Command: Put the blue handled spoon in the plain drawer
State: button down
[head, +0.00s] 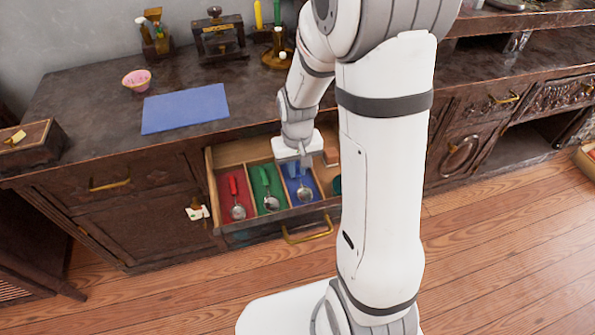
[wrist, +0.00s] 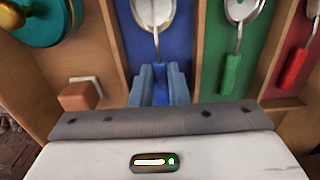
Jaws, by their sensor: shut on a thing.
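The blue handled spoon (head: 305,193) lies in the blue-lined compartment of an open drawer (head: 262,233). In the wrist view its metal bowl (wrist: 153,12) points away from my fingers. My gripper (head: 304,165) reaches down into that compartment. In the wrist view the gripper (wrist: 160,84) is shut on the spoon's handle, which the fingers mostly hide. The spoon appears low in the compartment; I cannot tell if it touches the floor. A closed drawer with a plain-looking front (head: 108,184) is at the left of the cabinet.
A red handled spoon (head: 236,200) and a green handled spoon (head: 268,192) lie in neighbouring compartments. A small wooden block (wrist: 80,94) and a teal round object (wrist: 50,20) are beside the blue compartment. A blue mat (head: 185,108) and pink bowl (head: 137,79) are on the countertop.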

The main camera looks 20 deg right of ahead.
aim_at(297, 172)
jog(key=shift+f, duration=0.4)
jog(key=shift+f, duration=0.1)
jog(key=shift+f, duration=0.15)
jog(key=c, duration=1.4)
grip_release()
notch_tip(297, 172, up, 11)
jog(key=p, duration=0.4)
jog(key=s+r+t, duration=0.1)
jog(key=s+r, duration=0.7)
jog(key=s, duration=0.6)
